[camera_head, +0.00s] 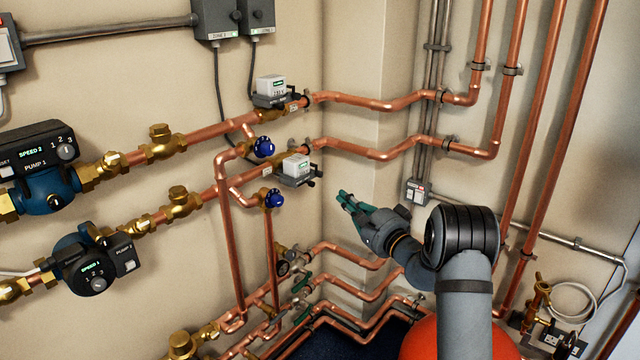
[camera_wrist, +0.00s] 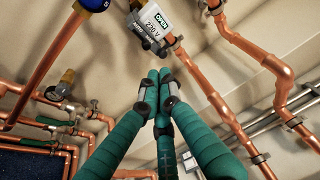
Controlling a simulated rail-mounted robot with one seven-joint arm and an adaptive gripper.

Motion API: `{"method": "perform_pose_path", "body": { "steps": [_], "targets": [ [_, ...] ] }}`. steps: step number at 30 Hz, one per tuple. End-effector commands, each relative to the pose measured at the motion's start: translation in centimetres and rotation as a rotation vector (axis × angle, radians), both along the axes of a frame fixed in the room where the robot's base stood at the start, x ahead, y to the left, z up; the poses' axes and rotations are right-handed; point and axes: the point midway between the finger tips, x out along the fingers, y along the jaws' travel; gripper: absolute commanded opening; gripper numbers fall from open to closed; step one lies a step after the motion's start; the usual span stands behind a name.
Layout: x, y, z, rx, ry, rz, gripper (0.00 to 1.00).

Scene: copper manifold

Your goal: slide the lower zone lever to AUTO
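The lower zone valve head (camera_head: 297,166) is a white box with a green label on a dark base, on the lower copper pipe. A small dark lever (camera_head: 313,181) sticks out at its right end. In the wrist view, a white valve head (camera_wrist: 155,22), apparently this one, reads OPEN and 230 V, with dark parts along its lower edge. My gripper (camera_head: 345,200) is to the right of and below the lever in the head view, apart from it. In the wrist view its teal fingers (camera_wrist: 158,76) are together at the tips, with nothing seen between them.
The upper zone valve head (camera_head: 272,86) sits on the pipe above. Blue-handled valves (camera_head: 264,147) and two pumps (camera_head: 98,268) are to the left. Copper pipes (camera_head: 350,150) run along the wall right of the valve heads. More pipework is below.

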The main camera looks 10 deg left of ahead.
Motion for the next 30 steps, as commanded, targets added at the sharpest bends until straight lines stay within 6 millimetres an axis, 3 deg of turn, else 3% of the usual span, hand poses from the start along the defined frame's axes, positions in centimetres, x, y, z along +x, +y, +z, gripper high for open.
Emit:
{"method": "perform_pose_path", "body": {
  "steps": [6,19,30],
  "targets": [
    [-0.1,0.1,0.3,-0.108,-0.094,-0.006,0.00],
    [0.2,0.4,0.2,-0.118,-0.097,-0.004,0.00],
    [4.6,3.9,0.7,-0.119,-0.098,-0.002,0.00]
  ]
}}
